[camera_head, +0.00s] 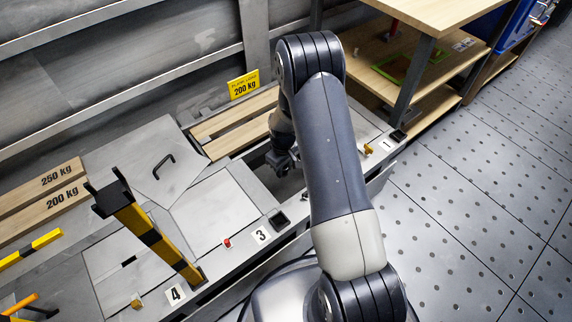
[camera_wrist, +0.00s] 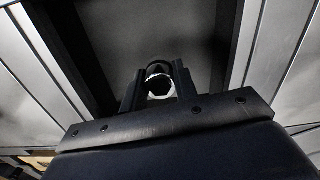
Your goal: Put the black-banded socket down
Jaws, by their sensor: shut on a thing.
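The socket shows a dark ring and a bright hexagonal-looking middle. It appears to be held above the dark opening, but its height cannot be told. In the head view the socket is hidden or too dark to make out.
The bench (camera_head: 217,205) has lids and numbered plates. A yellow-black post (camera_head: 150,232) stands at the left. A small brass-coloured piece (camera_head: 368,149) sits near plate 1, and a red knob (camera_head: 227,242) near plate 3. Wooden shelves (camera_head: 430,105) stand at the right.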

